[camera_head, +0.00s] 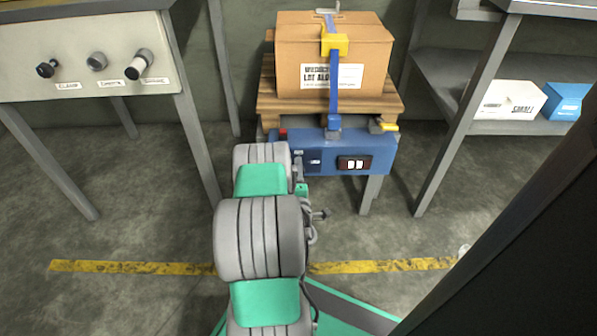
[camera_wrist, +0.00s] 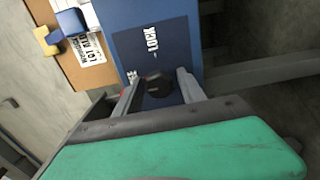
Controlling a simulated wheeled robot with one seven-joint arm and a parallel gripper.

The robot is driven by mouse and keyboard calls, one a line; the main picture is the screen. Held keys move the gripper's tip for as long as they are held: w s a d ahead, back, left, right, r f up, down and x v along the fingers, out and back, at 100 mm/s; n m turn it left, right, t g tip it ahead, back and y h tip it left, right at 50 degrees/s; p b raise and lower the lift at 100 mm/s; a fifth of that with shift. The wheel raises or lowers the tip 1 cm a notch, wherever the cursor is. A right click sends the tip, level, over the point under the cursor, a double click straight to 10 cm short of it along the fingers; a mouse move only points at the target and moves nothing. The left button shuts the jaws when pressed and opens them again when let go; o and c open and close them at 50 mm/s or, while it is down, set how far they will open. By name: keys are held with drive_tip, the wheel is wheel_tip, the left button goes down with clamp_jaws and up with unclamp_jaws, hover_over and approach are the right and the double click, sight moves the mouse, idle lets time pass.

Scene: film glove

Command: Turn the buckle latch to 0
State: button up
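The yellow buckle (camera_head: 335,43) sits on the blue strap over the top of the carton. In the wrist view a yellow piece (camera_wrist: 47,40) shows beside the strap at the upper left. The wrist view also shows a dark round knob (camera_wrist: 157,86) on a dark blue plate marked LOCK; I cannot tell whether this is the latch. My gripper (camera_wrist: 158,77) is open, with one finger on each side of the knob. Contact with the knob cannot be made out. In the head view my arm mostly hides the gripper at the left of the blue unit (camera_head: 380,150).
The carton (camera_head: 290,50) stands on a wooden pallet (camera_head: 390,102) behind the blue unit. The unit has a dark panel with two pale windows (camera_head: 354,163) and a yellow lever (camera_head: 387,127). A knob panel (camera_head: 70,70) is left; a shelf (camera_head: 440,90) is right.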

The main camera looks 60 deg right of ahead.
drive_tip(key=shift+o, duration=0.5)
drive_tip(key=b+v, duration=0.1)
drive_tip(key=v, duration=0.6)
drive_tip(key=shift+s+a, duration=0.15)
drive_tip(key=shift+a, duration=0.25)
